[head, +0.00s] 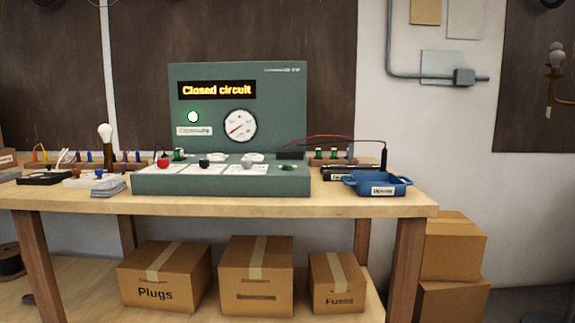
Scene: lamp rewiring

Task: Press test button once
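A green test station (220,180) stands on the wooden workbench. Its display (217,90) reads "Closed circuit". A round light (193,117) glows green-white above a small label that looks like "Continuity". A white dial gauge (240,125) is beside it. The sloped front panel carries a red knob or button (163,163), a dark one (204,162), a grey one (247,164) and a green part (287,167). Their labels are too small to read, so I cannot tell which is the test button. Neither of my grippers is in view.
A blue tray (352,185) sits at the bench's right end, with red and black leads (345,139) behind it. A bulb (105,133), a stack of grey plates (108,190) and small parts lie left. Cardboard boxes (256,283) fill the lower shelf. The space before the bench looks clear.

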